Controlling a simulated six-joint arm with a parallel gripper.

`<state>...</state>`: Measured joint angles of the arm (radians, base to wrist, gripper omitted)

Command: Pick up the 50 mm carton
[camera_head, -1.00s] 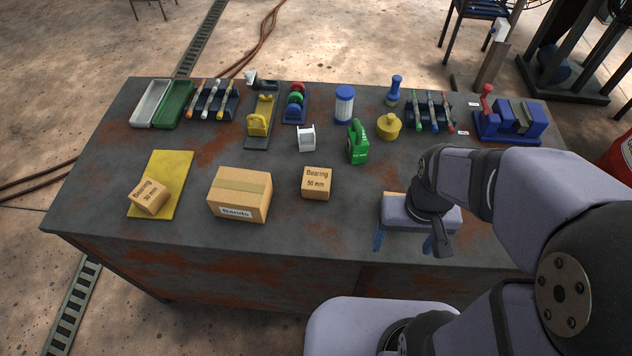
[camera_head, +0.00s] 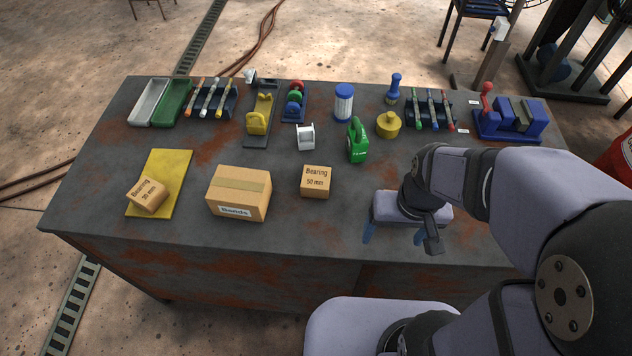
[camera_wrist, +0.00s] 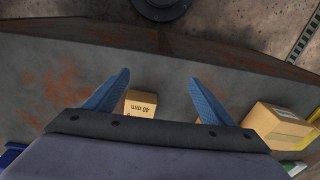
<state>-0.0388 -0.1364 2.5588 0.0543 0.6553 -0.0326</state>
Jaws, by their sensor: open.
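The 50 mm carton (camera_head: 316,182) is a small tan box marked "Bearing 50 mm". It stands upright near the middle of the table in the head view. My gripper (camera_head: 394,238) is to its right, apart from it, with blue fingers spread and pointing down. In the wrist view my gripper (camera_wrist: 158,82) is open, with nothing held. A small tan carton (camera_wrist: 141,103) shows between the fingers there, its upside-down label seeming to read 40 mm. In the head view my gripper hides that spot. I cannot make out the 50 mm carton for certain in the wrist view.
Left of the 50 mm carton stands a larger "Bands" box (camera_head: 238,193). Further left a 30 mm carton (camera_head: 147,195) sits tilted on a yellow mat (camera_head: 172,163). Behind are a green bottle (camera_head: 357,142) and a white dispenser (camera_head: 306,138). A blue vise (camera_head: 510,125) stands back right.

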